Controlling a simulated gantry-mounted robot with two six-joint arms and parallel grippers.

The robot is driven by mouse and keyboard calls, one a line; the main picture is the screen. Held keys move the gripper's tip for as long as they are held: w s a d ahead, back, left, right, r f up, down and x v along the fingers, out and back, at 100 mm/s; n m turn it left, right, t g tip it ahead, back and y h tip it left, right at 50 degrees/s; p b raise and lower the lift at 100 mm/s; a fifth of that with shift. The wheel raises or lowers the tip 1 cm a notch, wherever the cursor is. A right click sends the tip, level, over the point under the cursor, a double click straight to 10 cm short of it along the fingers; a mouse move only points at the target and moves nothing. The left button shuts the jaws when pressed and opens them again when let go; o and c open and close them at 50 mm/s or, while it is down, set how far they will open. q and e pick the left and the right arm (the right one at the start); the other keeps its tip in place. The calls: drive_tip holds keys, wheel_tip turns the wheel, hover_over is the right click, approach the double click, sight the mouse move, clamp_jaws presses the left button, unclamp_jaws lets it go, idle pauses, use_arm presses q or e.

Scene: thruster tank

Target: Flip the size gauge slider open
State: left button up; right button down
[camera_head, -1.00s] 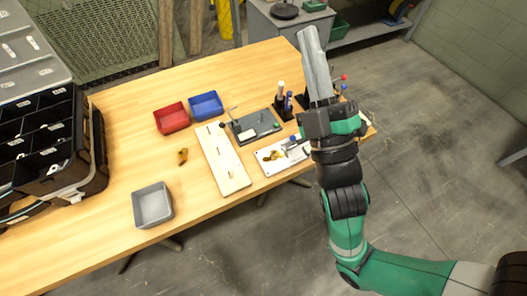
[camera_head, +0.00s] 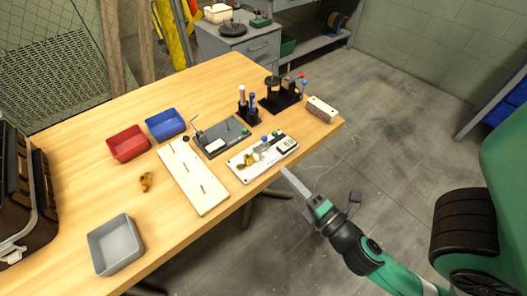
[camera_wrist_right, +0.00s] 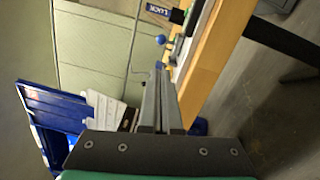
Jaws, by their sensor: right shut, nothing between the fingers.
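A white gauge plate (camera_head: 240,173) lies near the table's right front edge. It carries a brass-coloured piece (camera_head: 250,159), a blue knob (camera_head: 264,139) and a small dark-framed readout (camera_head: 287,145). I cannot tell for sure which part is the slider or how it stands. My right gripper (camera_head: 284,171) is shut and empty, its long grey fingers pointing at the table edge just in front of the plate, apart from it as far as I can tell. The fingers (camera_wrist_right: 159,70) also show in the right wrist view, with a blue ball (camera_wrist_right: 160,39) beyond. My left gripper is out of view.
A grey plate with a lever (camera_head: 222,137) and a long pale board (camera_head: 193,178) lie beside the gauge. Pen holders (camera_head: 248,115), a dark stand (camera_head: 282,98) and a wooden block (camera_head: 322,109) stand behind. Red (camera_head: 128,144), blue (camera_head: 166,124) and grey (camera_head: 115,244) bins sit left.

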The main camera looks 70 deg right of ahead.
sight(264, 159)
drive_tip(key=p+x, duration=0.2)
drive_tip(key=x, duration=0.1)
drive_tip(key=p+x, duration=0.2)
drive_tip(key=shift+r, duration=0.35)
drive_tip(key=x, duration=0.2)
drive_tip(key=p+x, duration=0.1)
drive_tip(key=x, duration=0.1)
drive_tip(key=shift+w+f, duration=0.1)
drive_tip(key=shift+f, duration=0.2)
drive_tip(key=shift+w+d+f, duration=0.1)
drive_tip(key=shift+w+d, duration=0.2)
drive_tip(key=shift+w, duration=0.05)
